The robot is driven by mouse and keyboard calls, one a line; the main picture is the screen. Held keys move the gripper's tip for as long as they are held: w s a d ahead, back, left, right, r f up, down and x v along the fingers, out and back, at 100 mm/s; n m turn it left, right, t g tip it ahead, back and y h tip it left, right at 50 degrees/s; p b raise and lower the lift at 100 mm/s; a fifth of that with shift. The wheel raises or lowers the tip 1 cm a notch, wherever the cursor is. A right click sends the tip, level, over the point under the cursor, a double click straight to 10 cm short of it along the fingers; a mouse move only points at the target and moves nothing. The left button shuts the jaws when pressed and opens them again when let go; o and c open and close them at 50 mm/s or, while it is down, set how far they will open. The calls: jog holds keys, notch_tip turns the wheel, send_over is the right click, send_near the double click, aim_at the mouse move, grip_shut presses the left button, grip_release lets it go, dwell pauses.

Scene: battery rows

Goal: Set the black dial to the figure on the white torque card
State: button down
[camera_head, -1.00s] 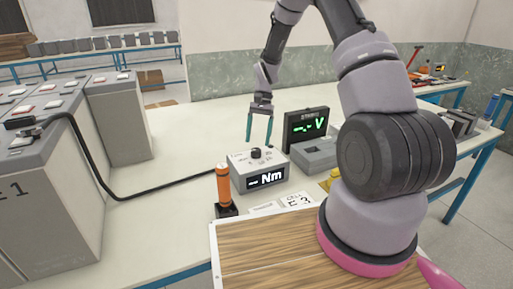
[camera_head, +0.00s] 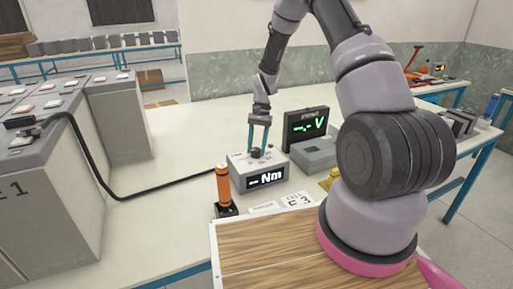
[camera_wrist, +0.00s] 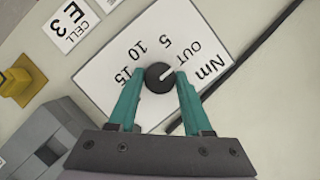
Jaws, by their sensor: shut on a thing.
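The black dial (camera_head: 256,153) sits on top of the grey-white box (camera_head: 238,177), whose front display reads dashes and "Nm". In the wrist view the round dial (camera_wrist: 155,82) has a white pointer line aimed toward OUT; the marks 5, 10 and 15 run round to the left. My gripper (camera_head: 258,146) is over the box, pointing down. In the wrist view its teal fingers (camera_wrist: 159,76) are shut on the dial, one on each side. White cards lie in front of the box; one (camera_wrist: 72,22) reads "CELL E 3". I cannot read a torque figure on any card.
An orange-handled tool (camera_head: 223,185) stands left of the box. A meter with a green "V" display (camera_head: 305,128) stands behind right, near a grey box (camera_head: 316,157). A black cable (camera_head: 120,195) crosses the bench from the left. The bench behind is clear.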

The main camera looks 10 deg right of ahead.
jog(key=n+h, duration=0.1)
jog(key=n, duration=0.3)
jog(key=shift+w+a+g, duration=0.1)
jog(key=shift+a+g, duration=0.05)
jog(key=shift+g, duration=0.15)
jog(key=n+h, duration=0.2)
jog(key=n, duration=0.3)
jog(key=shift+a, duration=0.1)
jog(key=n+h, duration=0.2)
jog(key=n, duration=0.3)
jog(key=shift+a, duration=0.1)
jog(key=shift+n+t+h, duration=0.5)
jog(key=shift+n+t, duration=0.4)
jog(key=shift+n, duration=1)
jog(key=shift+c, duration=1.6)
grip_release()
